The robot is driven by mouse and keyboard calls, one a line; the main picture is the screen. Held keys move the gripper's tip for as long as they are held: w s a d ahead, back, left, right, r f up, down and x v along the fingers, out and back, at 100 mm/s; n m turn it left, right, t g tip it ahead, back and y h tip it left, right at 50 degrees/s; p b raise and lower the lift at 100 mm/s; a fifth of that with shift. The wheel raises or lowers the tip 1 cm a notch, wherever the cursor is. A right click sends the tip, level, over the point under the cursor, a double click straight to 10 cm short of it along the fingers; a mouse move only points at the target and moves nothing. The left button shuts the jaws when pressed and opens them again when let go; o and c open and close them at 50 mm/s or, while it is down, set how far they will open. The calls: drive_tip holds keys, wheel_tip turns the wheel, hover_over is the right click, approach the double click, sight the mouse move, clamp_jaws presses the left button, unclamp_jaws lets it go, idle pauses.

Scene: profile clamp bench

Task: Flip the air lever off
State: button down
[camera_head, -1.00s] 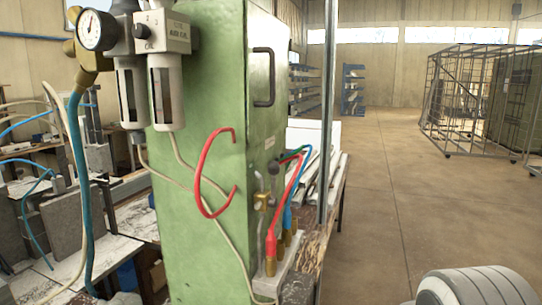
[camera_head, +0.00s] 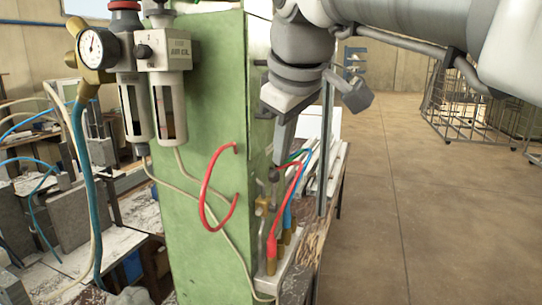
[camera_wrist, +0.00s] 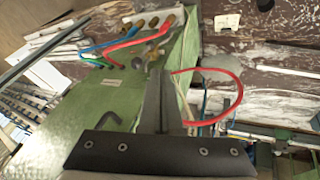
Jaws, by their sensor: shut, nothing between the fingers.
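The air lever (camera_head: 275,175) is small, with a dark knob, on the narrow side of the green cabinet above a brass valve (camera_head: 263,205). My gripper (camera_head: 281,158) is shut and empty, pointing down beside the cabinet, its tips close to the lever knob. I cannot tell whether they touch. In the wrist view my gripper's fingers (camera_wrist: 162,74) are together and point toward the brass fitting (camera_wrist: 154,53). The lever's exact position is hard to make out there, partly because the fingers stand in front.
Red, blue and green hoses (camera_head: 292,205) run beside the lever to brass fittings at the cabinet's foot. A red hose loop (camera_head: 204,195) sticks out from the cabinet's front. A pressure gauge (camera_head: 92,46) and filter bowls hang at upper left. Open floor (camera_head: 430,220) lies to the right.

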drive_tip(key=shift+n, duration=0.8)
drive_tip(key=r, duration=0.1)
drive_tip(key=w+a+r, duration=0.1)
drive_tip(key=a+r, duration=0.1)
drive_tip(key=shift+w+a, duration=0.25)
approach(274, 192)
drive_tip(key=shift+w+a+f+p, duration=0.35)
drive_tip(key=shift+w+a+f, duration=0.45)
drive_tip(key=shift+w+f, duration=0.2)
